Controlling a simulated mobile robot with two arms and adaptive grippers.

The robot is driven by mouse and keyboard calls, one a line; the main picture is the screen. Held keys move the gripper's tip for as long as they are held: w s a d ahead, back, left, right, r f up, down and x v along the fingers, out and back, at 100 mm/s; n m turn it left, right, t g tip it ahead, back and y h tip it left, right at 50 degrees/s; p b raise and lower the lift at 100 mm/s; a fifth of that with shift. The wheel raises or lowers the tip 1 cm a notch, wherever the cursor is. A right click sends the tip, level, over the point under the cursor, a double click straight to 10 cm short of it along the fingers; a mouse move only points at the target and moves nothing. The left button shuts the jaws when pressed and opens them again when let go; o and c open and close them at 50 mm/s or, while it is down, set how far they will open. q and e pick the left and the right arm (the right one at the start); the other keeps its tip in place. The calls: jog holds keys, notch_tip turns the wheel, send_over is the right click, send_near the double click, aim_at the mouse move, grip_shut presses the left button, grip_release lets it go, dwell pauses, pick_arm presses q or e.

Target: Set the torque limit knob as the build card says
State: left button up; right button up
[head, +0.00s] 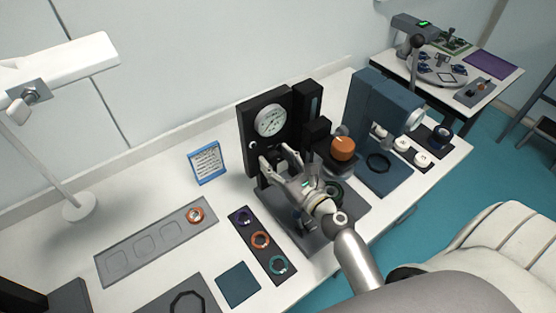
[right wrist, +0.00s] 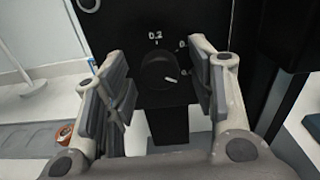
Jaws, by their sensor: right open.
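The torque limit knob (right wrist: 158,70) is a round black knob on a black panel. Its white pointer mark aims right and slightly down. A "0.2" label stands above it; labels at its right are partly hidden by a finger. My right gripper (right wrist: 158,92) is open, its fingers on either side of the knob with visible gaps. In the head view, my right gripper (head: 280,158) is in front of the black press-like station (head: 246,128) and covers the knob. The build card (head: 207,162), white in a blue frame, stands left of it; its text is too small to read. My left gripper is out of view.
A round gauge (head: 271,119) sits above my gripper. An orange knob (head: 342,148) and a blue-grey machine (head: 372,100) stand at its right. A dark tray (head: 250,224) with coloured rings and a grey tray (head: 120,262) lie at the left. A lamp (head: 79,205) stands far left.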

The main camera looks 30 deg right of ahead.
jog(key=c, duration=1)
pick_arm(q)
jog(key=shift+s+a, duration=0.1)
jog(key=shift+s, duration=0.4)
